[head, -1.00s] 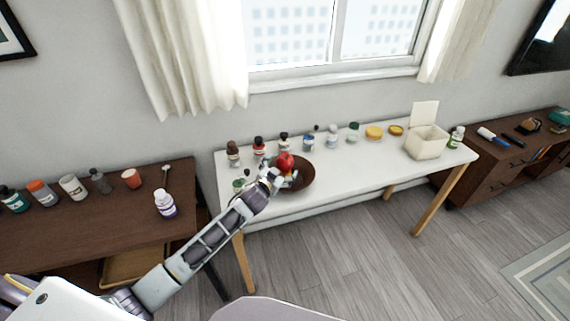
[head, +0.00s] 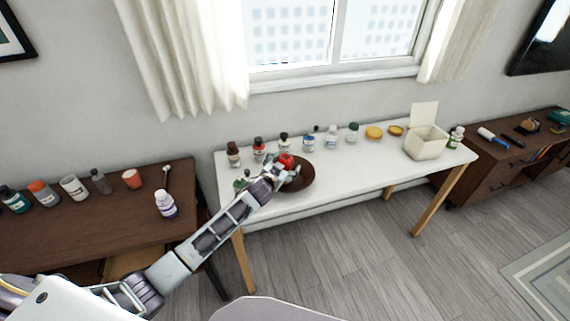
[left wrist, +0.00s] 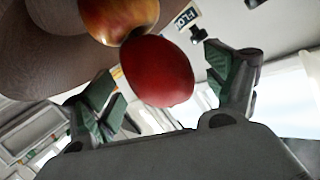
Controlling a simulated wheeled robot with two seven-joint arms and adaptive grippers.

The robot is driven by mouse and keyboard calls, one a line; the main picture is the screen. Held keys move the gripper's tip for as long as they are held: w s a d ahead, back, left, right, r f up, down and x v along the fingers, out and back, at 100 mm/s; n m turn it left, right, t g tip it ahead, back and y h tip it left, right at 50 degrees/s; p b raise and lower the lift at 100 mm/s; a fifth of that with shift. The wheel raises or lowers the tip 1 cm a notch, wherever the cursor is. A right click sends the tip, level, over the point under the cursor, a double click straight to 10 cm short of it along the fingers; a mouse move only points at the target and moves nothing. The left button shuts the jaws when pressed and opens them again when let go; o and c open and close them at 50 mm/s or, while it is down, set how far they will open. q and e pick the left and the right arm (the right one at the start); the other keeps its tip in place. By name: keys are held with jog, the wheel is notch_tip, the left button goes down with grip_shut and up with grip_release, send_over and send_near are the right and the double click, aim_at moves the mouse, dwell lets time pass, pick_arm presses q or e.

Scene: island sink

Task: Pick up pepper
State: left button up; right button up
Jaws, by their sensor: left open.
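A smooth red oval thing (left wrist: 158,72) lies between the fingers in the left wrist view; I cannot tell for sure that it is the pepper. A yellow-red round fruit (left wrist: 118,18) touches it. In the head view one red item (head: 286,161) shows at the brown bowl (head: 305,184) on the white table. My left gripper (head: 279,177) is over the bowl's left side. In the left wrist view its fingers (left wrist: 167,85) are open on either side of the red oval thing, with gaps. My right gripper is not in view.
Several bottles and jars, such as a red-capped one (head: 258,149), stand along the back of the white table (head: 365,182). A cream box (head: 425,144) with its lid up stands at the right. A dark cabinet (head: 100,222) with more bottles is at the left.

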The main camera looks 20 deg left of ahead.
aim_at(286, 156)
pick_arm(q)
jog(key=shift+x, duration=0.8)
jog(key=shift+f, duration=0.1)
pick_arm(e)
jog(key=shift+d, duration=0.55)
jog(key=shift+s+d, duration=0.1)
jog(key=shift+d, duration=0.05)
pick_arm(q)
jog(key=c, duration=1.2)
jog(key=shift+c, duration=0.4)
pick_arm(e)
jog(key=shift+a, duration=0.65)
pick_arm(q)
notch_tip(286, 156, up, 9)
jog(key=shift+r, duration=0.55)
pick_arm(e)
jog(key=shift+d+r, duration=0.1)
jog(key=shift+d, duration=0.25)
